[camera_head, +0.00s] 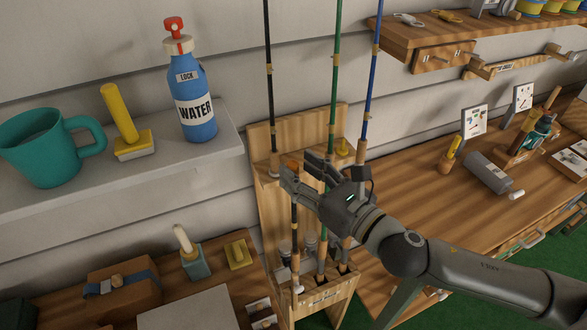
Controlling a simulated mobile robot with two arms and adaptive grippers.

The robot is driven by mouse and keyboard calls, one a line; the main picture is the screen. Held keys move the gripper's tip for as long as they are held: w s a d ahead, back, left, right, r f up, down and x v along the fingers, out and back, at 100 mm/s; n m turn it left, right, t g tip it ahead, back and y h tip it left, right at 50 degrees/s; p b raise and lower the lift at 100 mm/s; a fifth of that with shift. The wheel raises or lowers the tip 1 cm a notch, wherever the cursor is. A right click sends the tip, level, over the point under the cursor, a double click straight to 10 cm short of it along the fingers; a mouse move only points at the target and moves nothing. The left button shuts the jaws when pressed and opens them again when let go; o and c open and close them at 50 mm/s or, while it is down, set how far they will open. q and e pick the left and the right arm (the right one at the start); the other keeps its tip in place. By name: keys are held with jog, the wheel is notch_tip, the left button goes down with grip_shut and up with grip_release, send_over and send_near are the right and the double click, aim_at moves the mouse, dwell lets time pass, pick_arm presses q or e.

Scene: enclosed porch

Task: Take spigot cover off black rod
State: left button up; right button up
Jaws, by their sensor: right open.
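The black rod stands at the left of the wooden rod rack (268,215). Its thin upper section (269,80) rises along the wall, and a shorter black section (294,215) stands in front, to the right. A small orange cap (293,164), which looks like the spigot cover, shows at the top of that shorter section. My right gripper (302,172) is open, with its fingers at the cap's height and very close to it. The fingers partly hide the cap and the section's top, so I cannot tell if they touch. My left gripper is not in view.
A green rod (335,70) and a blue rod (371,75) stand close to the right of the black one. A shelf with a teal mug (50,148), a yellow-handled tool (122,120) and a blue water bottle (191,95) is at left. A workbench (415,185) extends right.

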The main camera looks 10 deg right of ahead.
jog(key=shift+p+x, duration=0.3)
jog(key=shift+x, duration=0.85)
jog(key=shift+w+a, duration=0.15)
jog(key=shift+w, duration=0.1)
jog(key=shift+s, duration=0.1)
jog(key=c, duration=0.8)
